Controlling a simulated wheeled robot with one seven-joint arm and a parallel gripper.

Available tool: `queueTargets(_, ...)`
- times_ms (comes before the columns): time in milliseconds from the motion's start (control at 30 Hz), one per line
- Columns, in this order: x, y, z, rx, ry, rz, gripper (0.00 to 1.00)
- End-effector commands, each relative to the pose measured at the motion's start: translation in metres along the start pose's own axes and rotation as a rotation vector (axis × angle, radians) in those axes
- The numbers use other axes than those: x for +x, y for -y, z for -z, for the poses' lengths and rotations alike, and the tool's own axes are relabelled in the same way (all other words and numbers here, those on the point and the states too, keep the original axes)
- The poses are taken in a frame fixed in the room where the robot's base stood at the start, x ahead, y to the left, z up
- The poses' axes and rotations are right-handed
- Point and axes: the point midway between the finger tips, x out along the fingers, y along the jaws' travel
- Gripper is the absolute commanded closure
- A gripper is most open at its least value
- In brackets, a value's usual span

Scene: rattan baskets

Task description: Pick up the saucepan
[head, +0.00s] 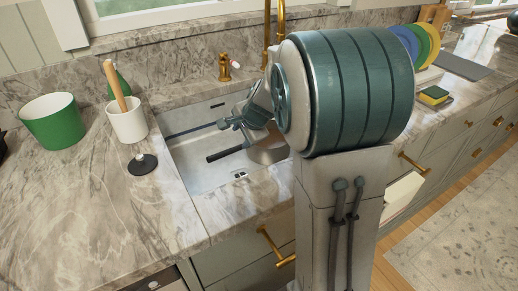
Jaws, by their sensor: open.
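The saucepan (268,154) sits in the sink (200,172) in the head view. Its dark handle (227,153) points left, and its metallic bowl is partly hidden behind my arm. My gripper (243,127) reaches down into the sink, above the saucepan's handle and beside its bowl. It is open and holds nothing that I can see. The fingertips are small and partly hidden, so I cannot tell whether they touch the saucepan.
A green pot (54,122), a white crock (127,122) with a wooden-handled tool and a black stopper (143,165) stand on the left counter. A brass faucet (280,20) rises behind the sink. Colourful plates (428,42) and a sponge (433,94) are at right.

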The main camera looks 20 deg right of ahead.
Motion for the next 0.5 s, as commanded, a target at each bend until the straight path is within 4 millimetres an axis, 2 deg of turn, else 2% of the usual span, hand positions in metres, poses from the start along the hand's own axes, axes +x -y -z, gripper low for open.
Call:
queueTargets(300, 0.060, -0.002, 0.001, 0.008, -0.002, -0.002, 0.56)
queueTargets(500, 0.082, -0.001, 0.001, 0.007, -0.002, 0.001, 0.56)
